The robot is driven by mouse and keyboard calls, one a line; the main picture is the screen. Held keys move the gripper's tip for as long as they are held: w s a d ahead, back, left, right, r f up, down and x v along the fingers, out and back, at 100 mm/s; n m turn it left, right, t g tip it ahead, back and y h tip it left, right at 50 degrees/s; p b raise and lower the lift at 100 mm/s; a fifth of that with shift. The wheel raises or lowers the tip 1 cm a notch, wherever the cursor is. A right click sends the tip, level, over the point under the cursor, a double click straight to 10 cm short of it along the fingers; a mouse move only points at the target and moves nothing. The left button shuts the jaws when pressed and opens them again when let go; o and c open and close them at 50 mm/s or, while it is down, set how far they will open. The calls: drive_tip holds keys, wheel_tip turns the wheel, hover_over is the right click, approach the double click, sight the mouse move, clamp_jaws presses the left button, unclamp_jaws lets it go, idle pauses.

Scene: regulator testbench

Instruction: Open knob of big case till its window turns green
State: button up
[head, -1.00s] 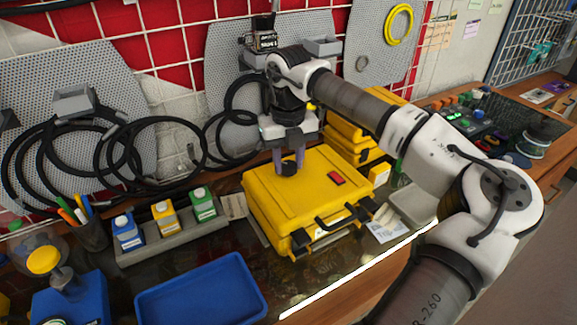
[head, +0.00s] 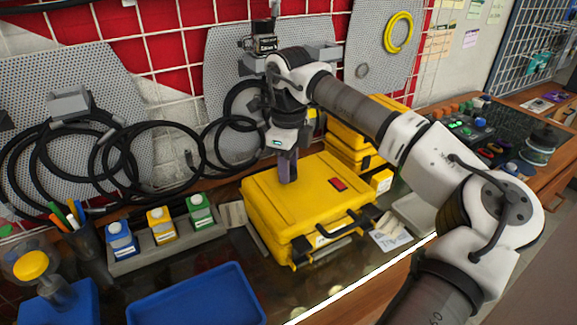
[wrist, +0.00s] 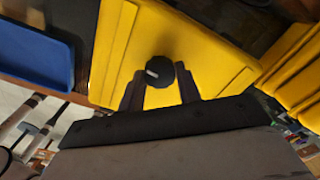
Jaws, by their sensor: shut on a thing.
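The big yellow case (head: 300,210) lies flat and closed on the bench, with its black handle at the front. Its small window (head: 338,184) shows red on the lid. My gripper (head: 288,178) points down onto the lid, left of the window. In the wrist view the round black knob (wrist: 160,72) with a pale mark sits between the two fingers of my gripper (wrist: 160,88), which are shut on it. In the head view the fingers hide the knob.
More yellow cases (head: 350,140) are stacked behind. A blue tray (head: 195,297) lies at front left. A grey holder (head: 165,250) with blue, yellow and green bottles stands left of the case. Black cables (head: 135,160) hang on the wall behind.

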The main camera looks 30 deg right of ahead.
drive_tip(key=shift+n, duration=0.6)
drive_tip(key=o, duration=1)
drive_tip(key=shift+r, duration=0.1)
wheel_tip(320, 180, up, 14)
drive_tip(key=b, duration=0.1)
drive_tip(key=shift+s+f, duration=0.1)
drive_tip(key=shift+f, duration=0.15)
